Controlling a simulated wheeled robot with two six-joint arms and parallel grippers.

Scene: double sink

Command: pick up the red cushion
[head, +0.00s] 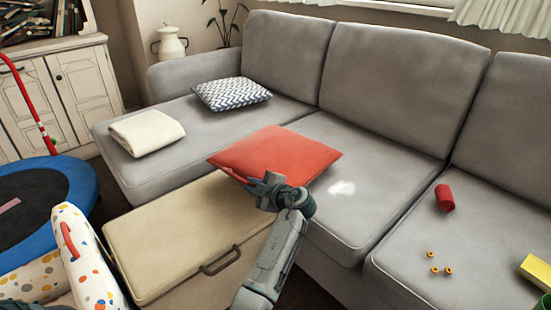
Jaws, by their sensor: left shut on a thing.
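The red cushion (275,154) shows in the head view, at the front edge of the grey sofa's middle part and over the back of a beige chest. My left gripper (268,186) is at the cushion's near edge and is shut on it. The gripper hides a small part of that edge. I cannot tell whether the cushion is clear of the seat. My right gripper is not in view.
The grey sofa (360,160) holds a zigzag-patterned cushion (231,93), a folded cream blanket (147,132) and a red roll (445,198). The beige chest (165,235) stands in front. A blue-rimmed trampoline (85,185) and a dotted bolster (85,260) are at left.

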